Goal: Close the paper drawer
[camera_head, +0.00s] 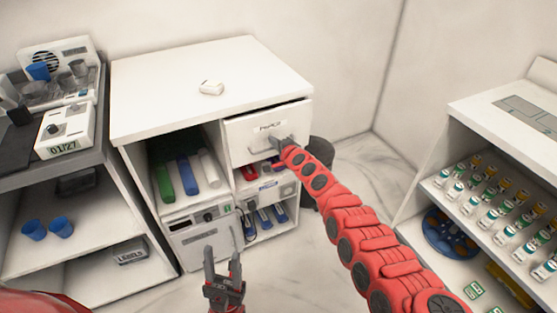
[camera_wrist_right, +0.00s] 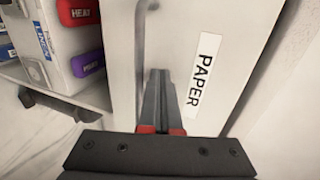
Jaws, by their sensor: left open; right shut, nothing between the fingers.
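The paper drawer (camera_head: 240,147) is at the upper right of the white cabinet, with a "PAPER" label on its white front. Its front appears to stand slightly out from the cabinet, with a thin dark gap along the top. In the right wrist view, the drawer front (camera_wrist_right: 185,35) fills the middle, with a grey bar handle (camera_wrist_right: 140,50). My right gripper (camera_head: 277,140) is shut and empty, its tips at the drawer front beside the handle; contact is hard to tell. It also shows in the wrist view (camera_wrist_right: 160,75). My left gripper (camera_head: 222,258) is open and empty, low before the cabinet.
Open shelves with binders (camera_head: 187,173) are below. A grey shelf unit with blue cups (camera_head: 61,226) stands left, a shelf of vials (camera_head: 480,190) right. A dark bin (camera_head: 321,152) is beside the cabinet.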

